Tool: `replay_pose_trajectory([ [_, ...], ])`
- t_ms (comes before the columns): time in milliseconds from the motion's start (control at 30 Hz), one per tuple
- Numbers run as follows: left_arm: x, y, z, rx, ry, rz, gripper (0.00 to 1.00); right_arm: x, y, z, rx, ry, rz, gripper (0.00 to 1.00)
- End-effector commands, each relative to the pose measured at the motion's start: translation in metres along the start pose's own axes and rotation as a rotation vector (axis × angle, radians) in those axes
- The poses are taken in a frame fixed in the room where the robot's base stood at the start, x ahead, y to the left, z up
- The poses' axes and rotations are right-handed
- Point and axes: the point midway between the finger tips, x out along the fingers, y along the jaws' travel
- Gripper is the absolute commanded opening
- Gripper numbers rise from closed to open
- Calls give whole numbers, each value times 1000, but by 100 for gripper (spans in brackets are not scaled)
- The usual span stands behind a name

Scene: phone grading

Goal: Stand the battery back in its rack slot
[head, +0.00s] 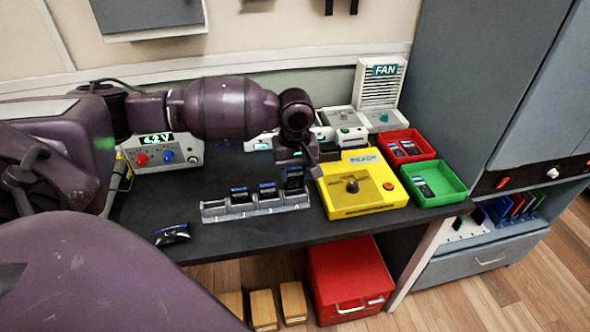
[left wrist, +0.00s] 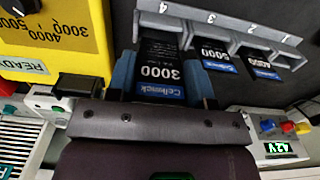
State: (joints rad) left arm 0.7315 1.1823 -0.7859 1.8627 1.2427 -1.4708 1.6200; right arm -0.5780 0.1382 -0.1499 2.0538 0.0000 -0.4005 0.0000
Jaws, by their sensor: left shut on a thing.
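My left gripper (head: 296,166) reaches down over the right end of the grey battery rack (head: 254,208). It is shut on a dark battery with a blue label (head: 294,181). In the left wrist view the held battery (left wrist: 161,72) reads 3000 and is between the two blue fingers (left wrist: 162,88). It lines up with the slot marked 4 in the rack (left wrist: 183,14); I cannot tell whether its foot is fully seated. Batteries marked 5000 (left wrist: 216,56) and 4000 (left wrist: 261,67) stand in slots 3 and 2. Slot 1 is empty. My right gripper is not in view.
A yellow tester (head: 364,203) stands close right of the rack. Red (head: 425,150) and green (head: 457,182) trays hold batteries. A dark item with a blue edge (head: 172,234) lies front left. A power supply (head: 170,154) stands behind. The table front is mostly clear.

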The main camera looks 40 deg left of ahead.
Motion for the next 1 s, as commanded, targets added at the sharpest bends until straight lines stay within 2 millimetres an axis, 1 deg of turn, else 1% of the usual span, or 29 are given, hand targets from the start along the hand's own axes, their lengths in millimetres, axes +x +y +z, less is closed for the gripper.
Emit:
replay_pose_trajectory([
  [500,13,0,0,0,-1,-1,24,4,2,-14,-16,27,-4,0],
  [767,19,0,0,0,-1,-1,24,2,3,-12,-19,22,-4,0],
  [1000,24,0,0,1,0,-1,24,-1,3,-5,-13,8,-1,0],
])
